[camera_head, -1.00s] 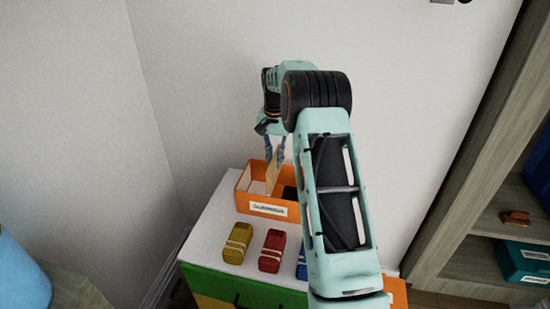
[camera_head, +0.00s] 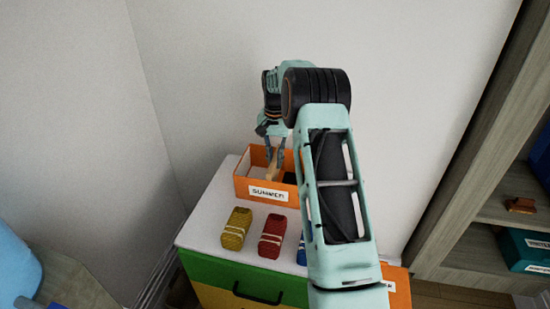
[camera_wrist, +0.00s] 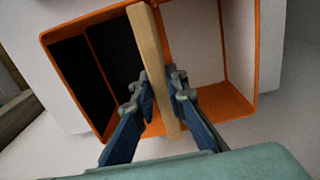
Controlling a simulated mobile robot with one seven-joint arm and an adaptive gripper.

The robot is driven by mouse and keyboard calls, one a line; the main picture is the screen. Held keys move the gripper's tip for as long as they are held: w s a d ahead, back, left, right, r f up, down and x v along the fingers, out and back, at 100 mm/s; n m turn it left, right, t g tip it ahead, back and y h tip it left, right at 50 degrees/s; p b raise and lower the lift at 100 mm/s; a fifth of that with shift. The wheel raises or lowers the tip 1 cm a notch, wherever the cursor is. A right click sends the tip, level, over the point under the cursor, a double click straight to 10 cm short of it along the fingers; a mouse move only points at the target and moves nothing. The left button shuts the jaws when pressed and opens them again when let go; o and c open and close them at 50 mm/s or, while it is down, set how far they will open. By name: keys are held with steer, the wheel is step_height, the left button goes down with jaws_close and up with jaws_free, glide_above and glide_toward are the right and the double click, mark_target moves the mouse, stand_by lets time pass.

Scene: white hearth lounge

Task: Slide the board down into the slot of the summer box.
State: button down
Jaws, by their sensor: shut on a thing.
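The orange summer box (camera_head: 242,188) stands on the white cabinet top, with a "SUMMER" label on its front. My gripper (camera_head: 275,150) is over the box, shut on a thin tan wooden board (camera_head: 272,172). In the wrist view, the board (camera_wrist: 150,50) stands on edge between my gripper's fingers (camera_wrist: 163,88) and runs across the box from wall to wall. An orange inner strip (camera_wrist: 100,65) lies left of the board. The board's lower edge and the slot under it are hidden, so I cannot tell how deep it sits.
A yellow bundle (camera_head: 236,229), a red bundle (camera_head: 272,236) and a partly hidden blue one (camera_head: 302,248) lie in front of the box. The cabinet (camera_head: 215,272) has green and yellow drawers. A wall is close behind; a shelf unit (camera_head: 470,190) stands at right.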

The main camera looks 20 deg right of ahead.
steer(key=shift+f+b, duration=0.8)
steer(key=shift+f, duration=0.95)
steer(key=c, duration=1.8)
jaws_free()
steer(key=shift+c, duration=0.2)
